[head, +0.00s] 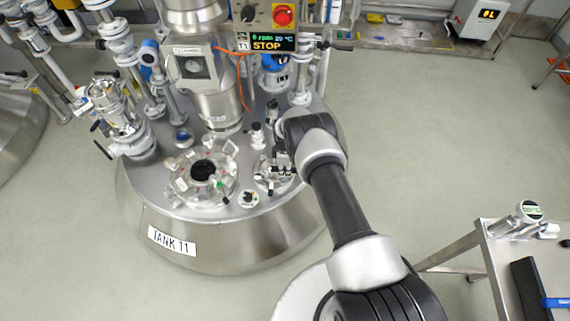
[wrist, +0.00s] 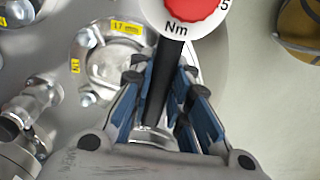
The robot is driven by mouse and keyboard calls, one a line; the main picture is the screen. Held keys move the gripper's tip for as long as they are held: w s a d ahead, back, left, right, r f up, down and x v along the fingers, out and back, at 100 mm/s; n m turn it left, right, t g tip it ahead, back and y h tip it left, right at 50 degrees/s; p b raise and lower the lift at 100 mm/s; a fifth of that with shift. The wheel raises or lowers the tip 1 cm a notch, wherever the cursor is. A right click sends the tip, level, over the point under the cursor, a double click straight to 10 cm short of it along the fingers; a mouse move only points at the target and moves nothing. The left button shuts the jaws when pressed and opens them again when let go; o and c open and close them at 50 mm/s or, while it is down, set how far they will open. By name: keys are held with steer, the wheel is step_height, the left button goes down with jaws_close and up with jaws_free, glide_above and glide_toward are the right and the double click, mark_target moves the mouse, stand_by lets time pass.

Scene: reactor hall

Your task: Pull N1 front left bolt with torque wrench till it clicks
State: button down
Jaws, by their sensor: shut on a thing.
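My gripper (wrist: 163,88) is shut on the torque wrench (wrist: 166,72), with its blue-padded fingers on either side of the black shaft. The wrench's red and white dial marked Nm (wrist: 192,8) shows at the top of the wrist view. Beside the wrench is a round steel flange (wrist: 112,62) with yellow labels, one seeming to read N1. Two of its bolts (wrist: 86,38) (wrist: 87,99) show on its left side. Whether the wrench sits on a bolt is hidden. In the head view my gripper (head: 283,163) is at the small nozzle (head: 268,181) on tank T1.
Tank T1 (head: 190,240) carries a larger open port (head: 203,171), a valve assembly (head: 120,120) on the left and a column with a control box (head: 265,20) showing STOP. A metal table (head: 497,260) with instruments stands at right. The floor between is clear.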

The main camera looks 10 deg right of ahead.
steer(key=s+a+m, duration=0.8)
steer(key=a+m, duration=0.4)
steer(key=m, duration=0.5)
steer(key=shift+n, duration=0.4)
steer(key=shift+s+r+p, duration=0.15)
steer(key=shift+r+p, duration=0.5)
steer(key=shift+r, duration=0.45)
steer(key=shift+s+r+p, duration=0.15)
steer(key=shift+r+p, duration=0.5)
steer(key=shift+r, duration=0.55)
